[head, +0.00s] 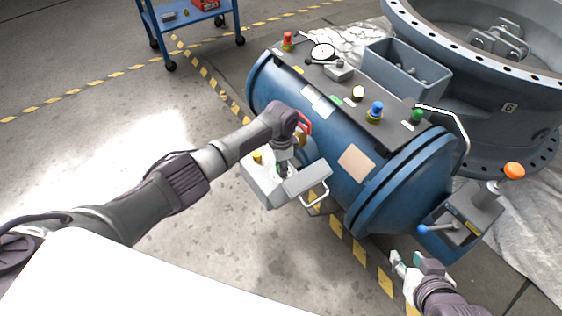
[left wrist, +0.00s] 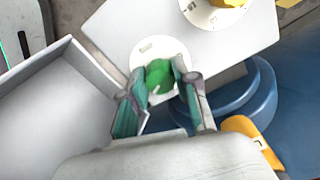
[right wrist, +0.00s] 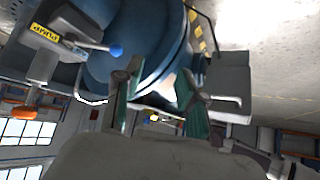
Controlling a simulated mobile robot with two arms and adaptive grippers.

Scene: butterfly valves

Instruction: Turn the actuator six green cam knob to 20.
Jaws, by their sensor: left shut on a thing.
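The green cam knob (left wrist: 158,74) sits on a white round dial (left wrist: 143,52) on the light grey box at the side of the blue actuator. My left gripper (left wrist: 163,82) has its two fingers closed on either side of the knob. In the head view, my left gripper (head: 283,168) comes down onto the grey box (head: 262,185) and mostly hides the knob. The dial's markings are too blurred to read. My right gripper (head: 404,268) is open and empty, low in front of the actuator's right end; its spread fingers show in the right wrist view (right wrist: 160,102).
A yellow knob (head: 257,157) is beside the green one. The blue actuator (head: 330,135) carries several coloured knobs on top. A box with a blue-tipped lever (head: 465,228) and orange knob (head: 514,170) stands right. A valve flange marked 6 (head: 500,125) is behind. The left floor is clear.

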